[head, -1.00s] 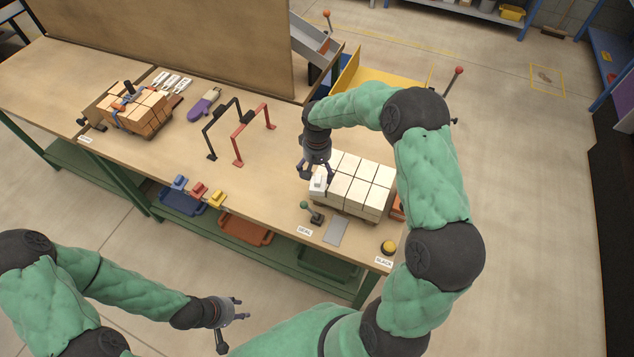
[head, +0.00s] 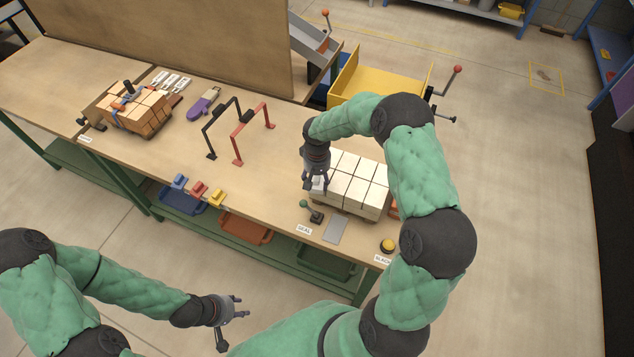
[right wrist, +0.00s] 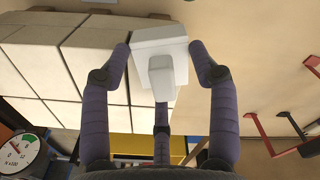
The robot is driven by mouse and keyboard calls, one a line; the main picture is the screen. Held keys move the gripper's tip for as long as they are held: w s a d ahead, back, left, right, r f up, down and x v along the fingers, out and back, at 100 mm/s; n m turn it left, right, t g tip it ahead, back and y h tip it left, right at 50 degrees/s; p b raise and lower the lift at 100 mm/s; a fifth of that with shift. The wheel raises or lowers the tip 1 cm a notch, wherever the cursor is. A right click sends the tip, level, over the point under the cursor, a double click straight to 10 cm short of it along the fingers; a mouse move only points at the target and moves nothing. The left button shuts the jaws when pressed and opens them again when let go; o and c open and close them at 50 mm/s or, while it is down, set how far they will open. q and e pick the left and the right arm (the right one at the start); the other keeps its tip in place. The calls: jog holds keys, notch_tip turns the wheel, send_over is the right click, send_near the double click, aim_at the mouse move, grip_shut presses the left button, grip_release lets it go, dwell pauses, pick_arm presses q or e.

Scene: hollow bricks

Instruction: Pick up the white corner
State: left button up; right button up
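The white corner (right wrist: 160,62) is a small white block with a raised tab. In the right wrist view it sits at the edge of the pale carton stack (right wrist: 75,60). In the head view the white corner (head: 317,186) is partly hidden by my right gripper (head: 316,182), at the stack's left side. In the right wrist view my right gripper (right wrist: 161,52) has fingers on both sides of the white corner, spread and very close to its sides; firm contact does not show. My left gripper (head: 236,312) is open and empty, away from the table.
The carton stack (head: 356,185) stands right beside my right gripper. A green-knobbed lever (head: 312,212), a grey plate (head: 336,229) and a yellow button (head: 388,246) are near the front edge. Black and red frames (head: 252,132) stand to the left.

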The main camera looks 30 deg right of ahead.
jog(key=shift+c, duration=0.7)
